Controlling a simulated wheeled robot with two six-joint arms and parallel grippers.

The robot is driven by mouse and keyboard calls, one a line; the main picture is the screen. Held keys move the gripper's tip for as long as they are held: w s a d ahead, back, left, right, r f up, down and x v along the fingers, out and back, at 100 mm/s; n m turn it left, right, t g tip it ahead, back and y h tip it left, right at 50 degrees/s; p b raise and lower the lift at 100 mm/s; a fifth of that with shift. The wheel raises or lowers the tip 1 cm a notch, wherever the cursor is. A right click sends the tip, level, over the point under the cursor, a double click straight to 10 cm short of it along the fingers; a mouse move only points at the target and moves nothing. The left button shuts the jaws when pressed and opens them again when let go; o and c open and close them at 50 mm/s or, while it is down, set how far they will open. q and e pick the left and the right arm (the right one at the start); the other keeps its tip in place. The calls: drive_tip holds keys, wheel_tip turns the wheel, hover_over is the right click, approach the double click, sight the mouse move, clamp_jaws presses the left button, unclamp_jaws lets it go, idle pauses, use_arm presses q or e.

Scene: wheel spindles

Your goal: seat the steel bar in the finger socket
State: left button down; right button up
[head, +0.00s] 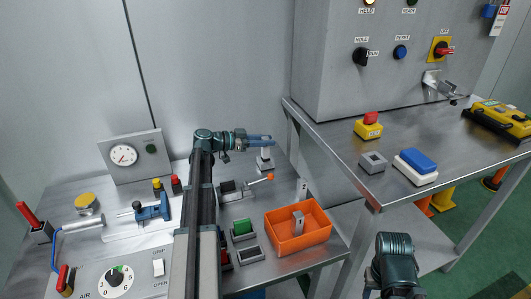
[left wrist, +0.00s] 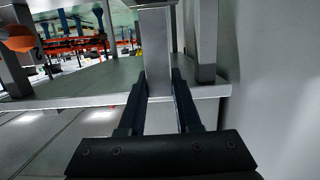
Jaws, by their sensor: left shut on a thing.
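My left gripper (head: 262,139) is at the back of the left bench and is shut on a pale steel bar (head: 265,153). The bar hangs upright below the fingers, its lower end at or just above a small grey block (head: 265,164); I cannot tell whether it is seated there or whether this block is the finger socket. In the left wrist view the bar (left wrist: 157,50) stands between the two fingers (left wrist: 159,103). Only a link of my right arm shows at the bottom of the head view; its gripper is out of sight.
An orange bin (head: 285,238) holds a steel block (head: 298,222); another steel post (head: 302,189) stands at its back edge. A clamp with an orange-tipped handle (head: 240,187) lies in front of the gripper. A gauge panel (head: 133,158) stands at the left.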

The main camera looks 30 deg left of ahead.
sight(262, 148)
use_arm(q)
drive_tip(key=shift+f+b, duration=1.65)
drive_tip(key=shift+f, duration=0.15)
drive_tip(key=shift+f, duration=0.2)
drive_tip(key=c, duration=0.6)
unclamp_jaws()
drive_tip(key=shift+r, duration=0.2)
drive_tip(key=shift+s+a+r, duration=0.1)
drive_tip(key=shift+s+a, duration=0.05)
drive_tip(key=p+v, duration=0.2)
drive_tip(key=v, duration=0.9)
drive_tip(key=shift+s+a, duration=0.2)
drive_tip(key=shift+s, duration=0.1)
